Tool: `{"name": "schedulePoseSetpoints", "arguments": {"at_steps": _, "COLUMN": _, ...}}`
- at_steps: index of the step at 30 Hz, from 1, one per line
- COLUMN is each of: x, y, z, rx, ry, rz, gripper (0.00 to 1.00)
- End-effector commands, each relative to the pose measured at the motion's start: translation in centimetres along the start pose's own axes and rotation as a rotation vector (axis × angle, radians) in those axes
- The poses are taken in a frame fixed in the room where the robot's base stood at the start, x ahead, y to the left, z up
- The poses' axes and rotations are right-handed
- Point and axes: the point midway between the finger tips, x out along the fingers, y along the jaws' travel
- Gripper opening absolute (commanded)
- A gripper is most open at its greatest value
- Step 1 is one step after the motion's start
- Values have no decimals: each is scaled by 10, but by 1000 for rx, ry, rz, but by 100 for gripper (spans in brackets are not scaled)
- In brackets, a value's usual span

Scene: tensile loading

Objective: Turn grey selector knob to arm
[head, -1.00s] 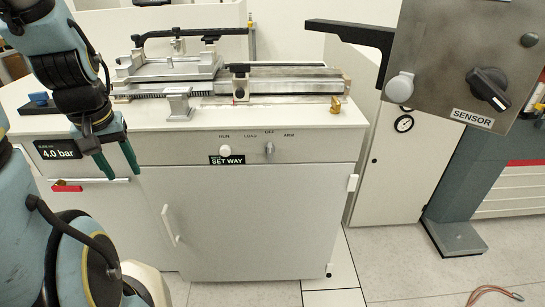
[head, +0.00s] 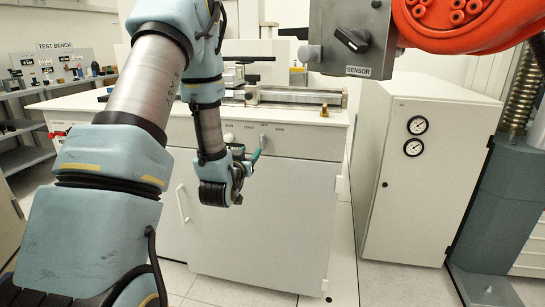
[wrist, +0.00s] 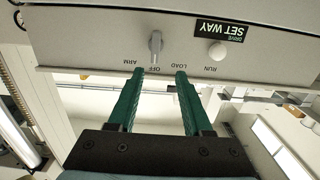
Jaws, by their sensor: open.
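The grey selector knob (wrist: 155,43) is on the cabinet's front panel in the wrist view, which shows the panel upside down. Its long axis runs straight towards the OFF label; ARM is printed to one side and LOAD and RUN to the other. The knob also shows small in the head view (head: 263,140). My gripper (wrist: 166,74) is open and empty, its green fingers pointing at the panel. One fingertip appears near the OFF label, the other near LOAD. The knob is not between the fingers, and contact cannot be told. In the head view my gripper (head: 250,150) is just before the panel.
A hanging SENSOR box (head: 350,40) and a red machine part (head: 465,20) are at upper right. A white cabinet with gauges (head: 425,175) stands at right.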

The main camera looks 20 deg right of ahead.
Motion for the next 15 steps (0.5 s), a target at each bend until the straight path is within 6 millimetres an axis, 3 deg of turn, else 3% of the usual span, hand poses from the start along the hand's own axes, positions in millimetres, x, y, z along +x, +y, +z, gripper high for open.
{"name": "schedulePoseSetpoints", "arguments": {"at_steps": 8, "x": 18, "y": 4, "z": -4, "rx": -1, "ry": 41, "rz": 8, "gripper": 50}}
{"name": "schedulePoseSetpoints", "arguments": {"at_steps": 15, "x": 63, "y": 4, "z": -6, "rx": -1, "ry": 40, "rz": 8, "gripper": 50}}
